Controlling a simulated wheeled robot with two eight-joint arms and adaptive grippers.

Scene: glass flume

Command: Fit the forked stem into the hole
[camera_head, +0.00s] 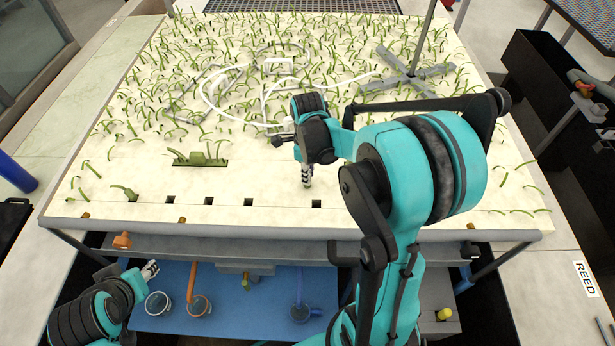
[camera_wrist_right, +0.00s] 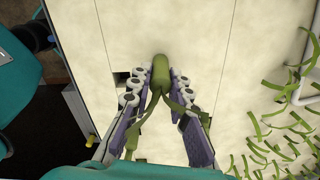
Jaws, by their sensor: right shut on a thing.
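My right gripper (camera_head: 307,178) is shut on the forked stem and holds it over the front strip of the pale board. The forked stem shows best in the right wrist view (camera_wrist_right: 161,74): a green rounded body between the fingers, with two thin prongs running back toward the palm. A row of dark square holes lies along the board's front; one hole (camera_head: 316,203) is just in front of the gripper, and a dark square hole (camera_wrist_right: 122,77) is partly hidden by a finger in the wrist view. My left gripper (camera_head: 150,270) is low at the left, beside the blue shelf, away from the board.
Many green stems stand across the pale board (camera_head: 100,205). A green strip (camera_head: 200,160) lies behind the holes. White tubing (camera_head: 215,98) and a grey cross-shaped stand (camera_head: 408,74) are farther back. Cups stand on the blue shelf (camera_head: 250,310) below the front edge.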

